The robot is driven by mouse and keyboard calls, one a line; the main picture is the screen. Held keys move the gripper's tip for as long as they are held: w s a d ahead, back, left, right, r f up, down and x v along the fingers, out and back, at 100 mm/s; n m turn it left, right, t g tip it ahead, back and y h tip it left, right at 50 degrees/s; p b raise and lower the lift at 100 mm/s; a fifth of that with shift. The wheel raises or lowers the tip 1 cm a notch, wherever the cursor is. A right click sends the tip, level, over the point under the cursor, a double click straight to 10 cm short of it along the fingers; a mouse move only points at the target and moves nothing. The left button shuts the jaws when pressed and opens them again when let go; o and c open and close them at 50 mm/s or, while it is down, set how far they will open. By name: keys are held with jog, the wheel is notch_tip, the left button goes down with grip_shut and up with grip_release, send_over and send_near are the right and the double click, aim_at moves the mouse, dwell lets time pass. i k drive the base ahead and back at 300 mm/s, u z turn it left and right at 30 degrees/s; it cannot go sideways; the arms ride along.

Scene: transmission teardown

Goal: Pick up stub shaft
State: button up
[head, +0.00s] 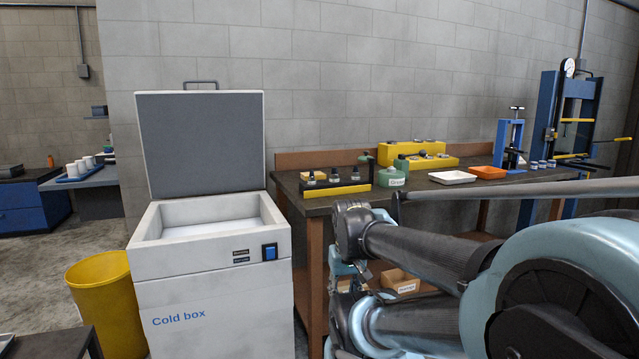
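I cannot pick out a stub shaft in the head view. Small dark metal parts stand on a black and yellow rack (334,188) on the workbench, but they are too small to identify. The cold box (215,310) stands left of the bench with its lid (200,140) up; I see no part in the visible portion of its pale interior. My arm's links fill the lower right and hide part of the bench. My gripper is not visible.
The wooden workbench (313,270) also carries a yellow block rack (418,162), a white tray (452,177), an orange tray (487,172) and a small blue press (510,144). A yellow bin (107,300) stands left of the cold box. A tall blue press (572,115) stands at right.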

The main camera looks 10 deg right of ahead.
aim_at(334, 178)
jog(key=u, duration=1.55)
jog(key=k, duration=1.55)
jog(key=z, duration=1.2)
jog(key=i, duration=1)
jog(key=u, duration=0.05)
